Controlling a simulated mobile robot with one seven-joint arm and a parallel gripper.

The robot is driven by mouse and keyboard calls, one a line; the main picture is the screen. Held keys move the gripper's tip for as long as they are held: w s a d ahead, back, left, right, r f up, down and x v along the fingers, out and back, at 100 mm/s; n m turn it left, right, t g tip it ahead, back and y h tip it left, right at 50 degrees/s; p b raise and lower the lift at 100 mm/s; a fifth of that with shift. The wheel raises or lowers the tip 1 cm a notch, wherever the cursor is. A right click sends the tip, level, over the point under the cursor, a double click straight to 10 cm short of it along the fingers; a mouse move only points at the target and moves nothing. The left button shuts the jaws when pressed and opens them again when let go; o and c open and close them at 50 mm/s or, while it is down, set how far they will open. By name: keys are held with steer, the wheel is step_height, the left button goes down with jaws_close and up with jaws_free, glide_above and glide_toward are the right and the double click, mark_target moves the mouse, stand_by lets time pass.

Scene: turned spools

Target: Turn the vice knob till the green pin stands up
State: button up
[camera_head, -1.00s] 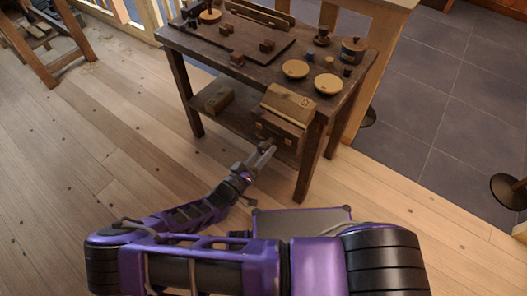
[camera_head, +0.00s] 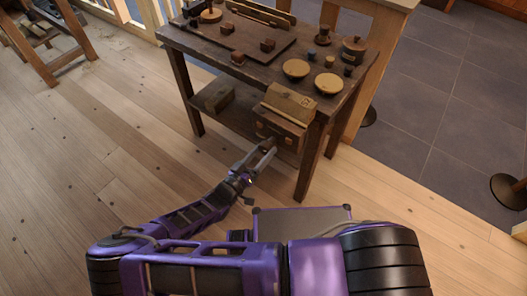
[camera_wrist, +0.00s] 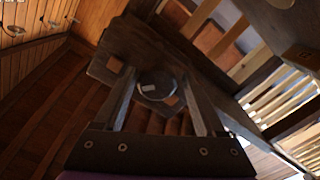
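A dark round knob (camera_wrist: 155,82) with a small pale mark sits on a dark wooden front between two lighter square patches in the wrist view. This front appears to be that of the dark box (camera_head: 280,130) under the table in the head view. My gripper (camera_head: 268,149) is just in front of this box, and its two fingers stand apart. In the wrist view my gripper (camera_wrist: 160,78) is open, with the knob between the finger lines; I cannot tell whether they touch it. I cannot make out a green pin in either view.
A dark wooden table (camera_head: 222,62) stands above, holding bowls (camera_head: 329,84), small blocks and a lidded pot (camera_head: 353,50). A tan block (camera_head: 290,102) lies on top of the box. A smaller box (camera_head: 218,96) is on the lower shelf.

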steer(key=shift+o, duration=0.8)
steer(key=shift+d+r, duration=0.1)
steer(key=shift+d, duration=0.05)
steer(key=v, duration=1.7)
steer(key=shift+s, duration=0.1)
